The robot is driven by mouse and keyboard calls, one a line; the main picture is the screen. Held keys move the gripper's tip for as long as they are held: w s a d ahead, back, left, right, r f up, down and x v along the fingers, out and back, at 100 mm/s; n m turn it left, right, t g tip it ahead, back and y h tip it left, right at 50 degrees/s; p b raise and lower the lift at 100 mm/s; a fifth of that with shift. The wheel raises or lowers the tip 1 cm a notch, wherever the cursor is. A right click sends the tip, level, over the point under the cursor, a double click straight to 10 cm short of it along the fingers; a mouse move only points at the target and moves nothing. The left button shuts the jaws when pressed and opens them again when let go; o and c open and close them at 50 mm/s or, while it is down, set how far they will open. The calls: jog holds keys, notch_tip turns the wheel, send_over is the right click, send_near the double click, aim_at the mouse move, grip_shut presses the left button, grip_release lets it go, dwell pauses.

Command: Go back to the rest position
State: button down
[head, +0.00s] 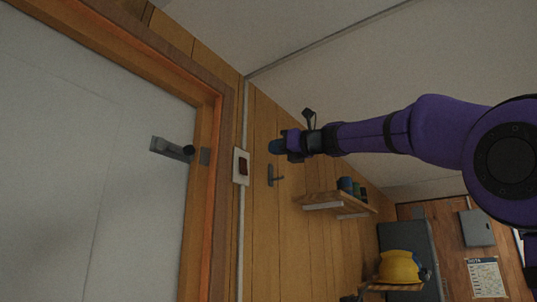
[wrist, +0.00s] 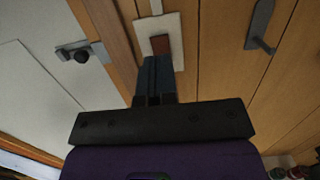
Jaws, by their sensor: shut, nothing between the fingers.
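My gripper (head: 275,146) is at the end of my purple arm in the head view, in front of the wood-panelled wall. It is shut and empty. In the wrist view the closed fingers (wrist: 155,72) point at a white switch plate with a brown rocker (wrist: 160,45). The fingertips overlap the lower part of the plate in that view; I cannot tell whether they touch it. In the head view the switch plate (head: 241,166) is beside the door frame, left of my gripper, with a visible gap in the picture.
A pale door (head: 90,150) with a lever handle (head: 172,149) is on the left. A wall hook (head: 273,175) is just below my gripper. A wooden shelf (head: 330,199) holds small cups. A yellow helmet (head: 400,267) and grey cabinet (head: 408,236) are at lower right.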

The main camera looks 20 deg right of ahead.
jog(key=shift+s+d+r, duration=0.2)
jog(key=shift+s+d, duration=0.65)
jog(key=shift+s, duration=0.2)
jog(key=shift+s+d+r, duration=0.15)
jog(key=shift+s+d, duration=0.7)
jog(key=shift+s, duration=0.2)
jog(key=s+a+f+n+g+h, duration=0.15)
jog(key=s+f+n, duration=0.3)
jog(key=f, duration=0.45)
jog(key=s+f+n+g+h, duration=0.2)
jog(key=s+f+n, duration=0.25)
jog(key=f, duration=0.45)
jog(key=s+a+f+n+g+h, duration=0.1)
jog(key=s+f+n+g+h, duration=0.15)
jog(key=f+n, duration=0.45)
jog(key=s+d+f+n+g+h, duration=0.1)
jog(key=s+f+n, duration=0.5)
jog(key=f, duration=0.7)
jog(key=s+d+f+n+g+h, duration=0.2)
jog(key=s+f+n, duration=0.4)
jog(key=s+f, duration=0.5)
notch_tip(320, 180, down, 3)
jog(key=shift+f+n+g+h, duration=0.2)
jog(key=shift+n+g+h, duration=0.3)
jog(key=shift+h, duration=0.7)
jog(key=shift+d, duration=0.1)
